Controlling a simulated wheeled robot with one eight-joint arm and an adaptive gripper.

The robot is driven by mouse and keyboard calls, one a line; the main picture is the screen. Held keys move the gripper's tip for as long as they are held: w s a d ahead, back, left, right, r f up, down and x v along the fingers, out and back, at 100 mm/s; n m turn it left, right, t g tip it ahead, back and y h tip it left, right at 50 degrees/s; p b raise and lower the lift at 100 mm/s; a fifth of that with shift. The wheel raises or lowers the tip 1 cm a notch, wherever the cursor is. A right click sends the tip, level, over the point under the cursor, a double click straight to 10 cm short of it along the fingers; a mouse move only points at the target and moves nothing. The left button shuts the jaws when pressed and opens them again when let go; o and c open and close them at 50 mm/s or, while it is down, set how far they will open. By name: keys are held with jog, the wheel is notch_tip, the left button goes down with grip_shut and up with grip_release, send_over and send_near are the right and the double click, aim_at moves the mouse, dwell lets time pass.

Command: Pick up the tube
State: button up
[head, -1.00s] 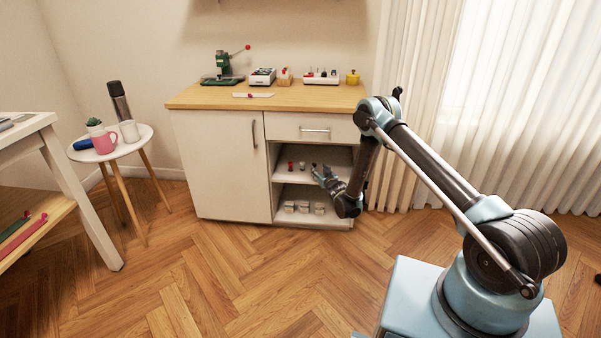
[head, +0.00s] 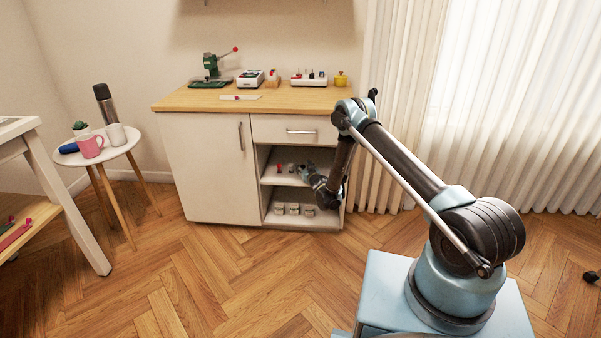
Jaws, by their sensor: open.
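No thing in the head view can be made out for certain as the tube. A red small item (head: 279,168) and a pale one (head: 291,168) stand on the upper open shelf of the cabinet (head: 211,170); they are too small to identify. My gripper (head: 304,171) is open at the front of that shelf, just right of these items and apart from them. Its fingers are small in view and may hide something behind them.
Several small pale blocks (head: 293,209) sit on the lower shelf. The drawer (head: 297,130) above is shut. A green press (head: 211,70) and small boxes stand on the worktop. A round side table (head: 121,143) holds mugs and a dark flask (head: 104,103). Floor in front is clear.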

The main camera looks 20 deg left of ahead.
jog(key=shift+w, duration=0.15)
jog(key=shift+a, duration=0.2)
grip_shut()
jog(key=shift+d+r, duration=0.1)
jog(key=shift+r, duration=0.05)
